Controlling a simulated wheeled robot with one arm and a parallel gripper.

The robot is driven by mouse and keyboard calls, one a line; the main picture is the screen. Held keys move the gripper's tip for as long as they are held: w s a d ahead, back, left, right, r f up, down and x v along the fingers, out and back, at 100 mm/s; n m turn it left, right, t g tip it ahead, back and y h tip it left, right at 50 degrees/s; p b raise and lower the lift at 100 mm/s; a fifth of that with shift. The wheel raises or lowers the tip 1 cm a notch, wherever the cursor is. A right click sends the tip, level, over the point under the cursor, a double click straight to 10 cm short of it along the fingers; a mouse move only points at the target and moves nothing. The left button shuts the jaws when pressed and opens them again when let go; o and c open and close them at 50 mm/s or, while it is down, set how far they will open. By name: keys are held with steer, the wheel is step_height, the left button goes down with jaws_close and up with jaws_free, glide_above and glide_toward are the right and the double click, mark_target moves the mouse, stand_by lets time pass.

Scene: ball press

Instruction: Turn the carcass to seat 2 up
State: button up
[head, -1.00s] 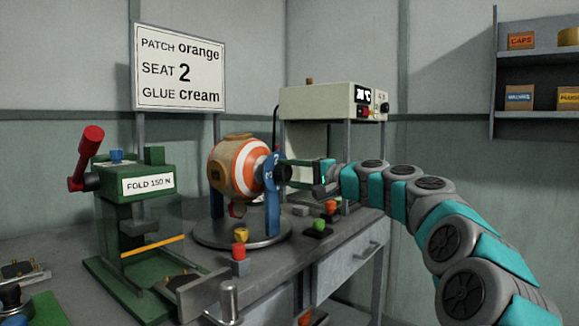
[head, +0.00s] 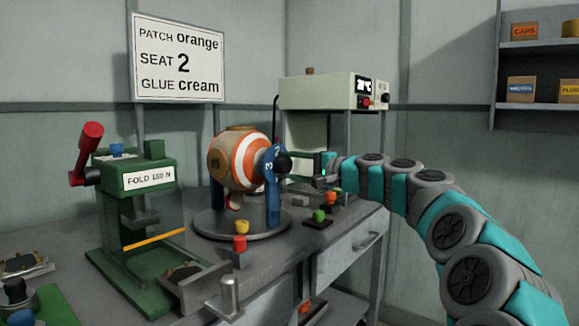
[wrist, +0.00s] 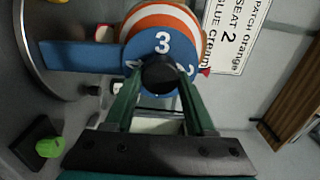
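The carcass (head: 245,163) is a ball with orange and white rings and tan patches, held between blue posts on a round grey turntable (head: 212,231). Its blue numbered dial (head: 268,172) faces my arm; 3 and 2 show on it. In the wrist view the dial (wrist: 110,58) shows 3 at the picture's top and 2 at the right, beside a small red pointer (wrist: 207,71). That view is turned sideways, so 2 is at the real top. My gripper (wrist: 162,80) has its green fingers on either side of the black hub knob (wrist: 160,75), seemingly closed on it.
A green fold press (head: 135,215) stands left. A cream machine (head: 325,92) stands behind. Red and yellow pieces (head: 240,240) and a green button (head: 318,215) are on the bench near the turntable. A sign (head: 178,60) reads seat 2.

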steer(key=o, duration=0.4)
steer(key=v, duration=0.7)
steer(key=shift+s+d+b, duration=0.25)
steer(key=shift+d+b, duration=0.1)
steer(key=shift+b, duration=0.05)
